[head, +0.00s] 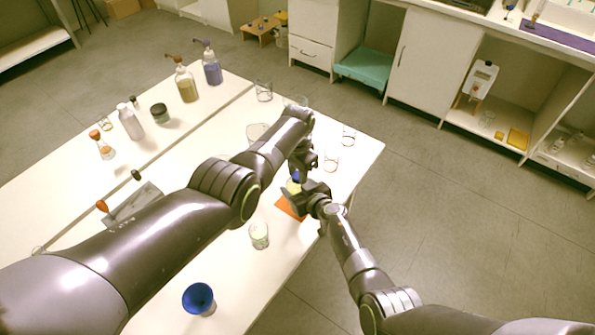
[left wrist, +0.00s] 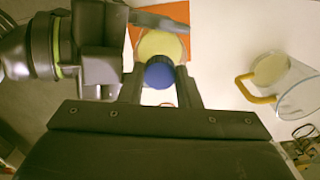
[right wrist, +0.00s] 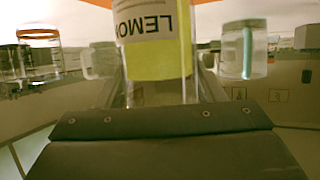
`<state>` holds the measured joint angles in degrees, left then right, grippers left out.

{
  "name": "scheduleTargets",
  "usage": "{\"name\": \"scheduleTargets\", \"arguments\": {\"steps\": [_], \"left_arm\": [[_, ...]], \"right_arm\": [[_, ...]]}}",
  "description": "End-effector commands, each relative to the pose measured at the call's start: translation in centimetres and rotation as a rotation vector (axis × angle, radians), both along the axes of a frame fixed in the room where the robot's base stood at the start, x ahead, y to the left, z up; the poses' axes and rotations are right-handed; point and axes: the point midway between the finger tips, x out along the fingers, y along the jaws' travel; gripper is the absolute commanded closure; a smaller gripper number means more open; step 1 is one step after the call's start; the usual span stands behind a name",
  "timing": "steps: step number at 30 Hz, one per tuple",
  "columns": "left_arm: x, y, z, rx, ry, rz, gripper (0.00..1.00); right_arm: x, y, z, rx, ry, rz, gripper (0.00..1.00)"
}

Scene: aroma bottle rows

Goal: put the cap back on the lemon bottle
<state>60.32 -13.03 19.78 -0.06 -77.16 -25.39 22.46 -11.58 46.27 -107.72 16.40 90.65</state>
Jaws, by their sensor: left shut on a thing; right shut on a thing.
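The lemon bottle (head: 292,188) holds yellow liquid and stands over the orange mat (head: 286,208) in the head view. Its "LEMON" label (right wrist: 150,22) appears inverted in the right wrist view. My right gripper (head: 308,194) is shut around the bottle. The blue cap (left wrist: 160,75) is between the fingers of my left gripper (left wrist: 160,92), which is shut on it. In the left wrist view the cap overlaps the near part of the yellow bottle (left wrist: 160,44). Whether the cap touches the bottle's mouth, which is hidden, I cannot tell.
A glass beaker (head: 259,236) with pale liquid and a blue cup (head: 199,298) stand on the near part of the white table. Glassware (head: 348,135) stands near the far right corner. Bottles (head: 186,82) and a dark jar (head: 160,113) stand at the left.

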Motion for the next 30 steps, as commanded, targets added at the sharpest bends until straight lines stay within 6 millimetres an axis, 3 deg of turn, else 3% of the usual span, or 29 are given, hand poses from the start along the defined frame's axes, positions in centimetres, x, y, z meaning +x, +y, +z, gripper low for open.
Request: {"name": "scheduleTargets", "arguments": {"steps": [13, 15, 20, 21, 26, 30], "left_arm": [[0.13, 0.00, 0.07, 0.001, -0.005, -0.713, 0.97], [0.13, -0.01, 0.06, 0.001, -0.005, -0.791, 0.97], [0.12, -0.02, 0.06, 0.001, -0.005, -0.790, 0.97], [0.11, -0.02, 0.06, 0.001, -0.005, -0.789, 0.65], [0.06, -0.01, 0.02, 0.000, -0.003, -0.788, 0.45], [0.01, -0.02, -0.01, -0.001, -0.001, -0.787, 0.45]], "right_arm": [[-0.06, 0.04, -0.04, 0.000, 0.001, 0.001, 1.00], [-0.06, 0.04, -0.04, 0.000, 0.001, 0.001, 1.00], [-0.06, 0.05, -0.04, 0.000, 0.001, 0.001, 1.00], [-0.06, 0.04, -0.05, 0.000, 0.001, 0.001, 1.00], [-0.06, 0.04, -0.05, 0.000, 0.001, 0.001, 1.00], [-0.06, 0.03, -0.05, 0.000, 0.001, 0.001, 1.00]]}}
